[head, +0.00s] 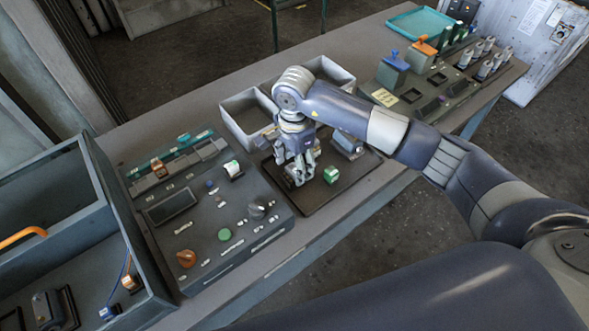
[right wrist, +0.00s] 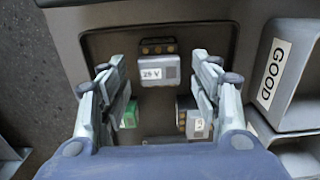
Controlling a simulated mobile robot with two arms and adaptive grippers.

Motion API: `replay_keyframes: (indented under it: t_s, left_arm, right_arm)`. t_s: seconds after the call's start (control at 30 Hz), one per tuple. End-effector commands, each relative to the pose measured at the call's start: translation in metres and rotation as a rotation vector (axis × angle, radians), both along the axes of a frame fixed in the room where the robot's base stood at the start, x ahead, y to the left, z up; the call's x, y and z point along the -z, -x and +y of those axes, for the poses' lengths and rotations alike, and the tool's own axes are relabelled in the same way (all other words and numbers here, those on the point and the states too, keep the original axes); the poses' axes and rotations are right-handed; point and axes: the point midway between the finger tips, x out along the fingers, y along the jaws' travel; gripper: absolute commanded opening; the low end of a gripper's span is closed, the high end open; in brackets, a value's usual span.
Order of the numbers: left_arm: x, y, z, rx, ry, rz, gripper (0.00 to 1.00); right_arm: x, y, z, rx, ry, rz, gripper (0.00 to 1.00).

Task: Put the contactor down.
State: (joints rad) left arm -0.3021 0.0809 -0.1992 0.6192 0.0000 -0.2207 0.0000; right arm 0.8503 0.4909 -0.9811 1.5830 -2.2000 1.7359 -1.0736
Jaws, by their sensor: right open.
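My right gripper (head: 298,178) is open above the dark tray (head: 350,181), with nothing between its fingers. The right wrist view shows the open fingers (right wrist: 158,98) over the same tray (right wrist: 218,45). A grey block with a voltage label and dark terminal top (right wrist: 158,70) lies on the tray; it appears as the grey-blue block in the head view (head: 346,143). A green and white part (head: 332,174) sits beside the gripper, partly behind a finger in the wrist view (right wrist: 130,116). A third part with a white label (right wrist: 196,124) is partly hidden. I cannot tell which is the contactor.
Pale open bins (head: 236,132) stand behind the tray; one is labelled GOOD (right wrist: 285,72). A control panel with knobs and buttons (head: 205,215) lies left of the tray. A fixture with grey cylinders (head: 440,85) and a teal tray (head: 420,22) are further right.

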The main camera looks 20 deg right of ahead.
Motion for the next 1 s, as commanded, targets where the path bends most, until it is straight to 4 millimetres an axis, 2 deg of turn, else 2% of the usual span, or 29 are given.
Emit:
replay_keyframes:
  t_s: [0.03,0.1,0.3,0.5,0.67,1.0]
  left_arm:
    - [0.010,-0.001,0.000,0.000,0.000,-0.001,0.40]
    - [0.017,-0.001,0.000,0.000,0.000,-0.001,0.40]
    - [0.030,-0.002,0.000,0.000,0.001,-0.003,0.40]
    - [0.037,-0.003,-0.001,0.000,0.001,-0.004,0.40]
    - [0.037,-0.003,-0.001,0.000,0.001,-0.005,0.40]
    - [0.037,-0.003,-0.002,0.001,0.002,-0.005,0.40]
  right_arm:
    - [-0.008,-0.002,0.000,-0.001,-0.001,-0.007,0.58]
    - [-0.024,-0.002,-0.001,-0.002,0.001,-0.008,0.58]
    - [-0.065,-0.001,0.000,0.000,0.001,-0.006,0.58]
    - [-0.089,0.000,-0.001,0.000,0.002,-0.002,0.58]
    - [-0.095,0.000,0.000,0.000,0.001,0.001,0.58]
    - [-0.095,0.001,0.000,0.000,0.002,0.002,0.58]
